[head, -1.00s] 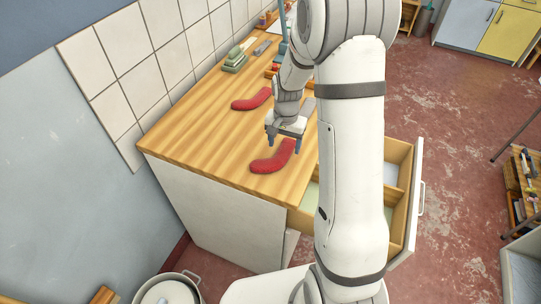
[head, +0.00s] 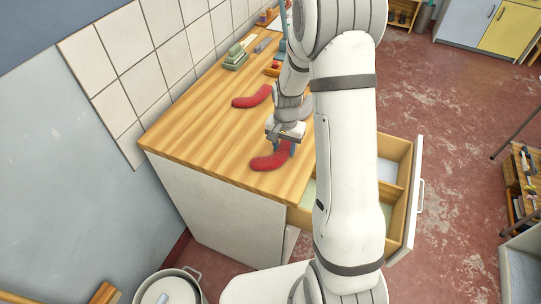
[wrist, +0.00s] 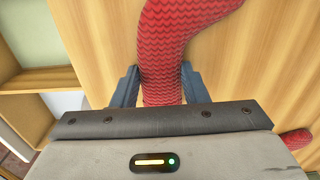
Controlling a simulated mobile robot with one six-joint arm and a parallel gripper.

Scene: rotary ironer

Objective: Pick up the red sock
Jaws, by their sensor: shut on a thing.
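Two red socks lie on the wooden counter. The nearer red sock (head: 268,162) lies near the counter's front end, and my gripper (head: 282,150) is down at its upper right part. In the wrist view this red sock (wrist: 174,50) passes between the two dark fingers of my gripper (wrist: 156,88), which is shut on it. The sock still lies along the counter top. The other red sock (head: 252,97) lies farther back, apart from my gripper; part of a red sock also shows at the right edge of the wrist view (wrist: 296,139).
The wooden counter (head: 205,135) has free room left of the socks. A drawer (head: 398,185) stands open on the right. A pot (head: 168,288) is at the bottom.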

